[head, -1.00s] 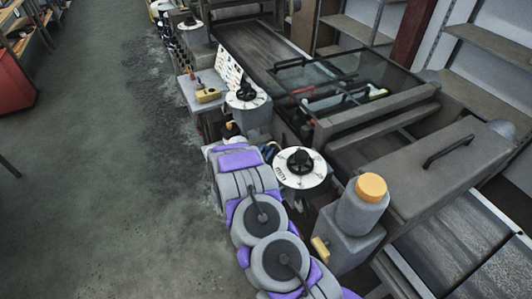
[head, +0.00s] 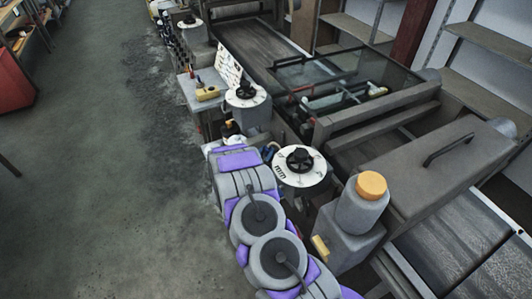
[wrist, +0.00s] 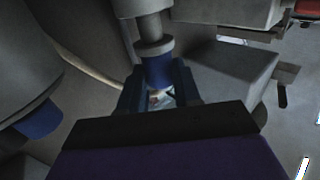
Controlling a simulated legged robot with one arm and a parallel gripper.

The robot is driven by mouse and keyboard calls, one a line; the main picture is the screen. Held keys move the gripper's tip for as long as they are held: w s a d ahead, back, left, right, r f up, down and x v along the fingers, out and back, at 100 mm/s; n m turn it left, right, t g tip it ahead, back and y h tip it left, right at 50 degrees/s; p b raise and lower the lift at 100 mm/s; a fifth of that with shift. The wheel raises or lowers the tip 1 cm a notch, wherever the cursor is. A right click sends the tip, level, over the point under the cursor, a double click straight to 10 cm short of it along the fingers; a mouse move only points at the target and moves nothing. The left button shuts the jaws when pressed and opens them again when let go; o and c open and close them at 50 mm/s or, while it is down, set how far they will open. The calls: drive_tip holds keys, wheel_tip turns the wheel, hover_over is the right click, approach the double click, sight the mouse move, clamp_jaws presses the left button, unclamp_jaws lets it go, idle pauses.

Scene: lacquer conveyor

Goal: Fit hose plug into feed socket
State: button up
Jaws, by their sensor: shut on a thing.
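In the wrist view my gripper (wrist: 160,98) is shut on a blue-collared piece, which I take to be the hose plug (wrist: 157,70). Its blue collar stands between the dark blue fingers. A grey cylindrical fitting (wrist: 153,28), perhaps the feed socket, is in line just above the collar. They look touching or nearly so; I cannot tell how deeply they fit. A pale hose (wrist: 88,68) curves in from the left towards the fingers. In the head view my arm covers the gripper and plug.
White dials with black knobs (head: 299,160) (head: 245,92) stand beside the conveyor. A grey bottle with an orange cap (head: 371,186) is close to my arm's right. A glass-covered section (head: 335,75) lies beyond. The floor at left (head: 110,190) is clear.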

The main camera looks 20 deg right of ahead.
drive_tip(key=shift+f+b, duration=0.45)
drive_tip(key=shift+f, duration=0.85)
drive_tip(key=o, duration=1.1)
drive_tip(key=shift+o, duration=0.2)
drive_tip(key=p+v, duration=0.2)
drive_tip(key=v, duration=1.5)
drive_tip(key=shift+s+a+f, duration=0.1)
drive_tip(key=shift+s+a, duration=0.05)
